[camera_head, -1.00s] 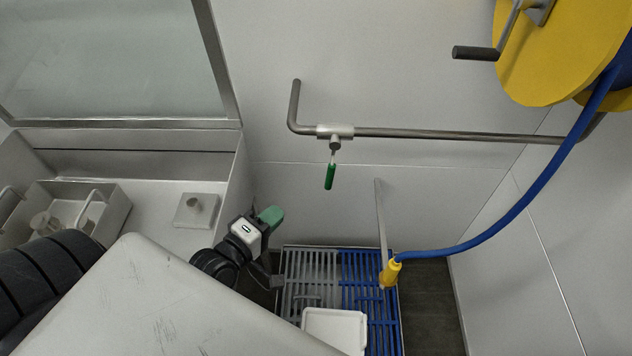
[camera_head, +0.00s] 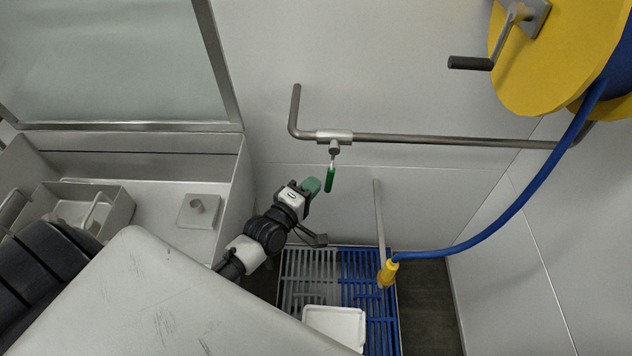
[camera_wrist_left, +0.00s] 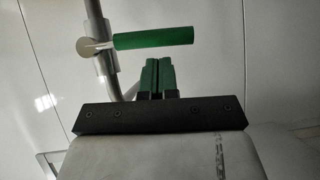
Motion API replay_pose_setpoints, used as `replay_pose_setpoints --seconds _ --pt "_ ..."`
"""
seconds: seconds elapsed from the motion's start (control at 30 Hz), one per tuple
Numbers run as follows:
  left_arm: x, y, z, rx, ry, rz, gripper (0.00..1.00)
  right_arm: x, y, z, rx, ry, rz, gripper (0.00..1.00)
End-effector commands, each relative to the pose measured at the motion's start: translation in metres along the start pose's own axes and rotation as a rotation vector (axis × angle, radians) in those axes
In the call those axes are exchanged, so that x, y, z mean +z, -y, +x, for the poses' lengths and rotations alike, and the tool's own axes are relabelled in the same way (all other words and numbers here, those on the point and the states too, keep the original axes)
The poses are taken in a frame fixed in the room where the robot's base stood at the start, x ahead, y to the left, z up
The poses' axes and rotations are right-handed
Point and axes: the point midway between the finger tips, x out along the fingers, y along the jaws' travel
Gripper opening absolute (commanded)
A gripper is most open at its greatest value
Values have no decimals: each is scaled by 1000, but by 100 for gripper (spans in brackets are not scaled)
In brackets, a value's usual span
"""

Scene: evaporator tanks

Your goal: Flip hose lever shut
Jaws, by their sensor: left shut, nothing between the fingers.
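The hose lever with its green handle (camera_head: 329,180) hangs down from a valve (camera_head: 334,137) on the metal pipe along the wall. In the left wrist view the green handle (camera_wrist_left: 153,38) lies across the picture, just beyond the fingertips. The valve (camera_wrist_left: 88,47) is at its left end. My left gripper (camera_head: 311,185) is shut and empty, with green fingertips close to the left of the handle. In the left wrist view the left gripper (camera_wrist_left: 157,70) shows its fingers together, and a small gap seems to part them from the handle. My right gripper is not in view.
A blue hose (camera_head: 510,215) runs from a yellow reel (camera_head: 550,60) to a yellow nozzle (camera_head: 387,273) above a grey and blue grate (camera_head: 370,300). A white container (camera_head: 335,326) stands on the grate. A steel basin (camera_head: 165,235) is at left.

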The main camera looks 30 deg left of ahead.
Motion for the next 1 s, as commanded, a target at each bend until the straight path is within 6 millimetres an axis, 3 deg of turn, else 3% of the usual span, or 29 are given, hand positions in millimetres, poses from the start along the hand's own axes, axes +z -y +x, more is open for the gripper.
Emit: replay_pose_setpoints --seconds 0.5,0.8,1.0 --pt "9 1 8 1 1 1 0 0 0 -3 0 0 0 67" --pt "22 6 19 60 1 -86 0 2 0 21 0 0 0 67" --pt "25 1 20 69 4 -101 0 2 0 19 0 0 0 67"
